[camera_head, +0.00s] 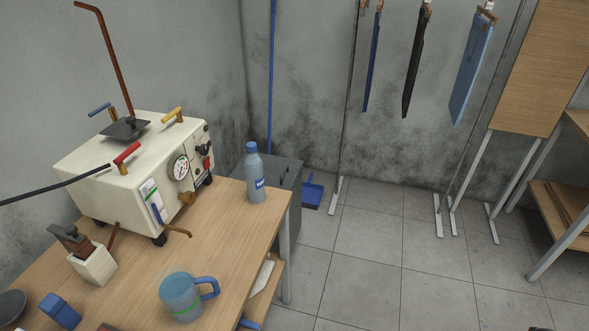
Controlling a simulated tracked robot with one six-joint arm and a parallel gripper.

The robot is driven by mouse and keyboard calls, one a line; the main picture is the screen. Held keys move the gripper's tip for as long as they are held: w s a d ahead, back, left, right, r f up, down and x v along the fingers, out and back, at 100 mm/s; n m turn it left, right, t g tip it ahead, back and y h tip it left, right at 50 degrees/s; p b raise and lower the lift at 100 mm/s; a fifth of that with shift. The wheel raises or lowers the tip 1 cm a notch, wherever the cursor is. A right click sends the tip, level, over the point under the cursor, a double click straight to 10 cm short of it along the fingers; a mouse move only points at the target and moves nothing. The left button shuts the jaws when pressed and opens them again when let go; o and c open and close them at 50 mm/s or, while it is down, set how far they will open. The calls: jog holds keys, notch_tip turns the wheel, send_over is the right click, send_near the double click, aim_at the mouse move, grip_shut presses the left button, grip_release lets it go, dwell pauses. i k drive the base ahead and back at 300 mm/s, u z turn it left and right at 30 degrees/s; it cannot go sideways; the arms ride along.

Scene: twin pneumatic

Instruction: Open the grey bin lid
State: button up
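The grey bin (292,199) stands on the floor in the corner behind the wooden table. Its dark grey lid (280,168) looks flat and closed, with a small dark detail near its front edge. The blue bottle and the table's right end hide part of the bin. My gripper is not in view.
The wooden table (235,232) holds a white pneumatic machine (110,190), a blue bottle (257,185), a blue mug (181,297) and a white holder (94,264). A blue dustpan (313,193) lies right of the bin. Tiled floor (370,250) is open right of the table. Clipboards hang behind.

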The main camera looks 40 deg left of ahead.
aim_at(279, 172)
jog(key=i, duration=2.55)
jog(key=u, duration=2.3)
